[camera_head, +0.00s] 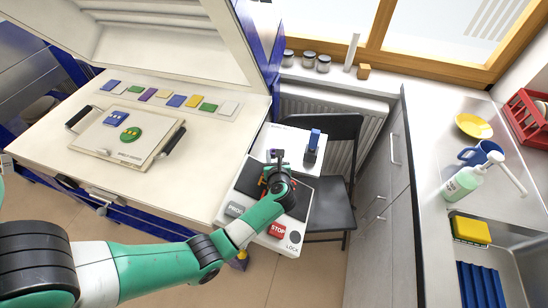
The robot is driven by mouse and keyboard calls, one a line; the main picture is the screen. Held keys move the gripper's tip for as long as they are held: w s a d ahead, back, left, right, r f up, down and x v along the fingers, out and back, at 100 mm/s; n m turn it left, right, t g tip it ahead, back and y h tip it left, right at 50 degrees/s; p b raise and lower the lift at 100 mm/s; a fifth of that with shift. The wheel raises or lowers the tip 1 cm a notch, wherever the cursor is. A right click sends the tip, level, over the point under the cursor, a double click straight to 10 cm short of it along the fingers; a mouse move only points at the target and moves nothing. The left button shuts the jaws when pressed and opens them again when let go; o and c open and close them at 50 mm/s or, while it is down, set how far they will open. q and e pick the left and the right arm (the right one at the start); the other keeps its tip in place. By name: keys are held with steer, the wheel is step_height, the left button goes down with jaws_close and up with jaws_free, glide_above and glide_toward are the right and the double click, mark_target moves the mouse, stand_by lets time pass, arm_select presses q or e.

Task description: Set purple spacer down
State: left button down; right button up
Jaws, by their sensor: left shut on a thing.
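My left gripper (277,165) is over the grey control box, pointing away from the camera. A small purple tile (148,95) lies in a row of coloured tiles on the kiln's pale surface, well to the left of the gripper. My right gripper is not in view.
The control box (232,190) has PROG and STOP (277,230) buttons; a blue upright piece (314,142) stands behind it. A white board (92,139) with blue and green pieces lies on the kiln. A dark chair (330,190) stands behind the box. A sink counter is right.

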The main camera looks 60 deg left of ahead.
arm_select(q)
steer(key=shift+r, duration=0.1)
steer(key=c, duration=0.9)
jaws_free()
steer(key=shift+d+r, duration=0.15)
steer(key=shift+r, duration=0.05)
steer(key=p+v, duration=0.3)
steer(key=v, duration=0.7)
steer(key=shift+d+r+p, duration=0.1)
steer(key=shift+d+p, duration=0.2)
steer(key=shift+p, duration=0.1)
steer(key=shift+s+d+r, duration=0.15)
steer(key=shift+s+d, duration=0.15)
steer(key=shift+d, duration=0.2)
